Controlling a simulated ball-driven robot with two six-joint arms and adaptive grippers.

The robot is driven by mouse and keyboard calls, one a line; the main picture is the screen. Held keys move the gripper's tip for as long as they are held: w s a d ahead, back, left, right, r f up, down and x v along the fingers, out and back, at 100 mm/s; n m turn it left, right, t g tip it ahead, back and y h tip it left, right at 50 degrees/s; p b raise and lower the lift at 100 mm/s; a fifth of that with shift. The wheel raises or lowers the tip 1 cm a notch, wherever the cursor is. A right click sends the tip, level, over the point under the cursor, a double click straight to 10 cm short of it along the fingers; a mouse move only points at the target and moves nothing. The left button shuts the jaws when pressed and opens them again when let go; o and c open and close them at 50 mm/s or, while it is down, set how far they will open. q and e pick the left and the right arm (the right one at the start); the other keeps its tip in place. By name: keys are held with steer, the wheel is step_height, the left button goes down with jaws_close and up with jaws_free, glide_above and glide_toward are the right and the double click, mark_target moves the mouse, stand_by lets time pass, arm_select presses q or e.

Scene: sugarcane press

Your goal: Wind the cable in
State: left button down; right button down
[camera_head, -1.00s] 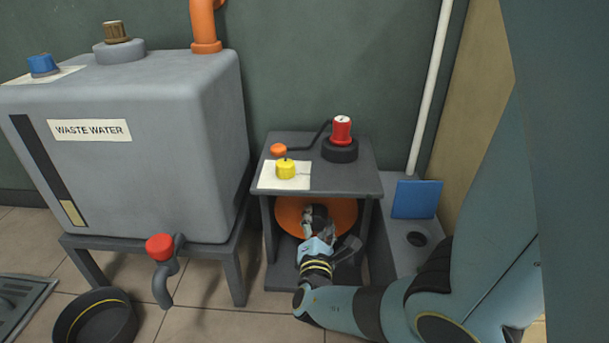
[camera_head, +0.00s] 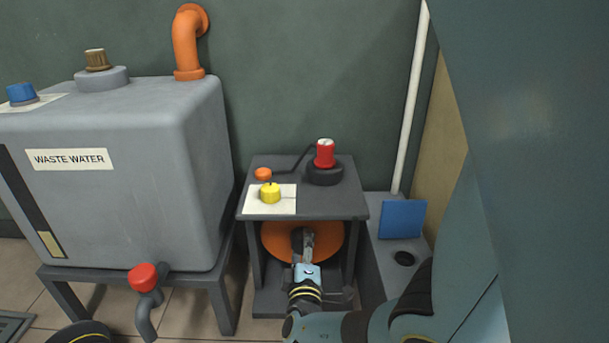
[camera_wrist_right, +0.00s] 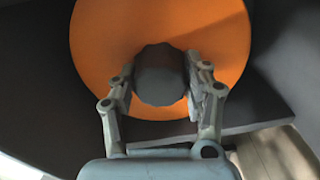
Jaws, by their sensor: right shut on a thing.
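An orange reel disc (camera_head: 330,240) stands upright under the top of a dark grey stand (camera_head: 330,203). It fills much of the right wrist view (camera_wrist_right: 215,40). A dark round hub (camera_wrist_right: 160,75) sticks out from the middle of the disc. My right gripper (camera_head: 303,240) reaches in under the stand's top, and its fingers are closed on the hub from both sides, as the right wrist view (camera_wrist_right: 162,85) shows. I cannot make out any cable on the reel. My left gripper is not in view.
On the stand are a yellow knob (camera_head: 270,193) on a white plate, an orange knob (camera_head: 263,174) and a red-topped dark plug (camera_head: 325,155). A grey waste water tank (camera_head: 130,200) with a red-handled tap (camera_head: 143,278) stands left. A blue panel (camera_head: 402,219) is at the right.

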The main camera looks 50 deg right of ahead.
steer(key=m, duration=0.6)
steer(key=shift+f, duration=0.2)
steer(key=m, duration=0.6)
steer(key=shift+a+m, duration=0.1)
steer(key=shift+m, duration=0.2)
steer(key=c, duration=0.5)
jaws_free()
steer(key=shift+w, duration=0.1)
steer(key=shift+c, duration=0.2)
steer(key=v, duration=0.7)
steer(key=shift+a, duration=0.25)
